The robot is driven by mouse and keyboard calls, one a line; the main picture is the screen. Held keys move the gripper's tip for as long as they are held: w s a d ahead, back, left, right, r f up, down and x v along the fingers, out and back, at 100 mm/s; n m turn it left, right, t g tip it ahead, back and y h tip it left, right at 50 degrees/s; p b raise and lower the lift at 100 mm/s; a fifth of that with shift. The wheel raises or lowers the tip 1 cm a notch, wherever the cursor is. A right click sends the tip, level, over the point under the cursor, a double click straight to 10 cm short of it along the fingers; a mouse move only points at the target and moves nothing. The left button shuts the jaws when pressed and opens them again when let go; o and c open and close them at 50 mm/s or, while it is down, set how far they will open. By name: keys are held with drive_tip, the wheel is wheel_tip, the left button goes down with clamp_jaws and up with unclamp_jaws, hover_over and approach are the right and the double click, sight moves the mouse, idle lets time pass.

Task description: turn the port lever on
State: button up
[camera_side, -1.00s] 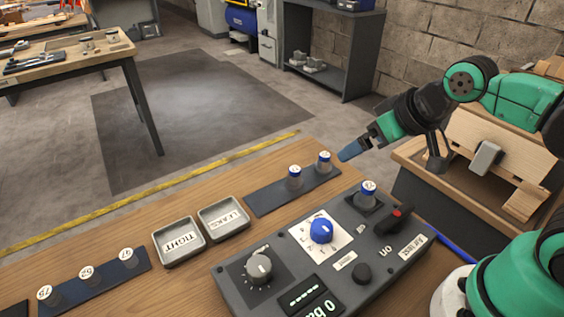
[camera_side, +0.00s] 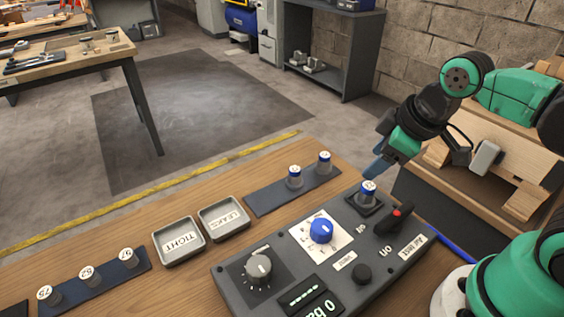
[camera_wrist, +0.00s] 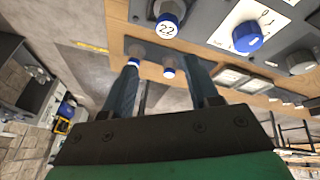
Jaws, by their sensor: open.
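The port lever (camera_side: 400,214) is a dark lever with a red tip at the right end of the grey test panel (camera_side: 318,262). It lies beside an on/off marking, and its exact setting is too small to tell. A blue-banded fitting with a white numbered top (camera_side: 368,190) stands upright in the dark port next to the lever; the wrist view shows it as 22 (camera_wrist: 168,26). My gripper (camera_side: 374,171) is open and empty, tilted down just behind that fitting, apart from the lever. In the wrist view my gripper (camera_wrist: 160,64) has its fingers spread; the lever is not seen there.
The panel also holds a blue knob (camera_side: 321,230), a grey knob (camera_side: 258,268) and a black button (camera_side: 361,273). Two fittings stand on a dark strip (camera_side: 265,202) behind. Trays marked TIGHT (camera_side: 180,258) and LEAKS (camera_side: 224,233) sit left. A wooden structure (camera_side: 490,165) stands right.

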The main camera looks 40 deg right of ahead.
sight(397, 214)
drive_tip(key=s+n+g, duration=0.1)
drive_tip(key=n, duration=0.2)
drive_tip(key=s+n+g, duration=0.1)
drive_tip(key=s+n, duration=0.1)
drive_tip(key=n, duration=0.2)
drive_tip(key=s+f+n+g, duration=0.1)
drive_tip(key=n+g, duration=0.1)
drive_tip(key=n, duration=0.1)
drive_tip(key=shift+s, duration=0.4)
drive_tip(key=shift+s+f+n+g, duration=0.1)
drive_tip(key=shift+s+n+g, duration=0.4)
drive_tip(key=shift+n, duration=0.6)
drive_tip(key=shift+f, duration=2.75)
clamp_jaws()
